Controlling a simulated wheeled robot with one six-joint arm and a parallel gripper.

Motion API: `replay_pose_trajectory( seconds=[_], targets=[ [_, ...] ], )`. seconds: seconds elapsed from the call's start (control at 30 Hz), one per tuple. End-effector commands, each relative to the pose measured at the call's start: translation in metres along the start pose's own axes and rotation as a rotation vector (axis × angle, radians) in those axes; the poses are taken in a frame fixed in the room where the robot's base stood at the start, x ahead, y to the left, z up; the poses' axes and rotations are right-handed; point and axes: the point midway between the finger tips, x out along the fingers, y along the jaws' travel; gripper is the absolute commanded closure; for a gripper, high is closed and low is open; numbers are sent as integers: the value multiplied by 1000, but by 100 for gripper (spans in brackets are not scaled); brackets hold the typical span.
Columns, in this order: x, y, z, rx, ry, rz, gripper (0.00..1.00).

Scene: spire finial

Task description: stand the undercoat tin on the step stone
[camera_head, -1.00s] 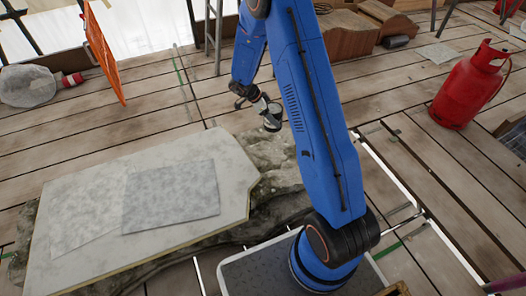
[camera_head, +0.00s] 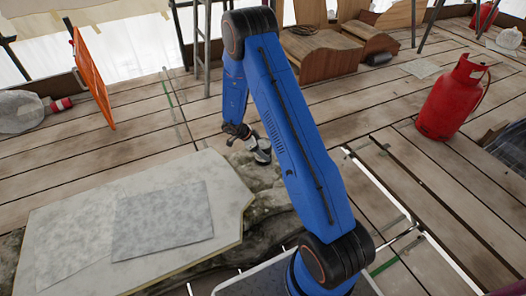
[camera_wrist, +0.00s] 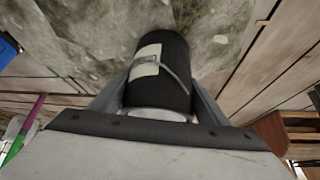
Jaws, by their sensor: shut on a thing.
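The undercoat tin appears as a black cylinder (camera_wrist: 160,70) with a pale label and a thin handle in the wrist view. My gripper (camera_wrist: 160,98) is shut on it, one finger on each side. In the head view my gripper (camera_head: 258,150) hangs above or beside the rough grey stone (camera_head: 262,175) that shows past the pale slab's corner. Mottled stone (camera_wrist: 85,40) also lies beyond the tin in the wrist view. I cannot tell whether the tin touches it, or whether this is the step stone.
A pale slab (camera_head: 60,215) with a grey square sheet (camera_head: 165,220) on it lies at left. A red gas cylinder (camera_head: 452,97) stands at right. An orange board (camera_head: 92,75) and a ladder (camera_head: 200,45) stand behind. Planks between are largely clear.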

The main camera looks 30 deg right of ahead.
Motion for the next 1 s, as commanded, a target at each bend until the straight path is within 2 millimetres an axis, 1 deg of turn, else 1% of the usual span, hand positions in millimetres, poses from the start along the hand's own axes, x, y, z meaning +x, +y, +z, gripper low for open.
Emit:
replay_pose_trajectory(
  seconds=[0.23, 0.27, 0.3, 0.33, 0.6, 0.73, 0.87, 1.0],
  targets=[
    [2, 0, 1, 0, 0, 0, 70],
    [2, 0, 1, 0, 0, 0, 26],
    [2, 0, 1, 0, 0, 0, 17],
    [2, 0, 1, 0, 0, 0, 12],
    [2, 0, 1, 0, 0, 0, 12],
    [-4, 0, 0, 0, 0, -1, 12],
    [-21, -1, 0, 0, -1, -4, 12],
    [-48, -1, 0, 0, -1, -5, 12]
  ],
)
